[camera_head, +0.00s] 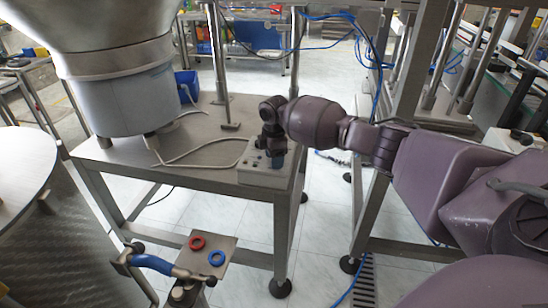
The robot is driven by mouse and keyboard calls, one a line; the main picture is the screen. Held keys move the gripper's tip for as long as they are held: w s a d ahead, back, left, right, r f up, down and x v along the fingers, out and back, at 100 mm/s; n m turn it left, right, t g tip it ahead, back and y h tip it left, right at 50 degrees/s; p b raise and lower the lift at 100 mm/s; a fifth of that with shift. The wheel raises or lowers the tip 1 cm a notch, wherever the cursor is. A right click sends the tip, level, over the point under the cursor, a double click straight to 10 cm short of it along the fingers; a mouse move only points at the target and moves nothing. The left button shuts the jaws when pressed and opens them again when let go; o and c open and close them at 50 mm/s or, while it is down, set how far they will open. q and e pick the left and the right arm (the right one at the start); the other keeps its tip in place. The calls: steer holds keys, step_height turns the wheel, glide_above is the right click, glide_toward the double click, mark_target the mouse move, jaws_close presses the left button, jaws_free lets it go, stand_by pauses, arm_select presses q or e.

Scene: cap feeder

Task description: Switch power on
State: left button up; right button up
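A small light-grey control box (251,174) sits on the front right corner of the metal table, with a cable running from its left side. Small dark controls show on its top, but which one is the power switch is too small to tell. My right arm reaches in from the right, and my dark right gripper (275,153) points down over the box's top. Its fingertips are at or just above the top; whether they touch it, and whether they are open or shut, I cannot tell. My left gripper is not in view.
A large metal feeder bowl (117,90) stands on the left of the metal table (200,135). A blue bin (187,84) is behind it. A small plate with a red ring (197,243) and a blue ring (216,258) is below, in front. Frame posts stand behind my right arm.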

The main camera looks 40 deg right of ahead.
steer(key=c, duration=0.7)
steer(key=shift+c, duration=0.4)
steer(key=shift+r+m+p, duration=0.15)
steer(key=shift+m+p, duration=0.45)
steer(key=shift+m, duration=0.4)
steer(key=m+p, duration=0.1)
steer(key=m, duration=0.1)
steer(key=shift+m, duration=0.3)
steer(key=m+p, duration=0.1)
steer(key=m, duration=0.1)
steer(key=shift+w+m, duration=0.1)
steer(key=shift+m, duration=0.3)
steer(key=shift+m+p, duration=0.5)
steer(key=shift+m, duration=0.3)
steer(key=shift+d+m+p, duration=0.1)
steer(key=shift+m+p, duration=0.25)
steer(key=shift+m, duration=0.75)
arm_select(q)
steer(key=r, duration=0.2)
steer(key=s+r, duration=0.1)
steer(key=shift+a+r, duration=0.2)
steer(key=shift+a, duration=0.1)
arm_select(e)
steer(key=shift+m, duration=0.3)
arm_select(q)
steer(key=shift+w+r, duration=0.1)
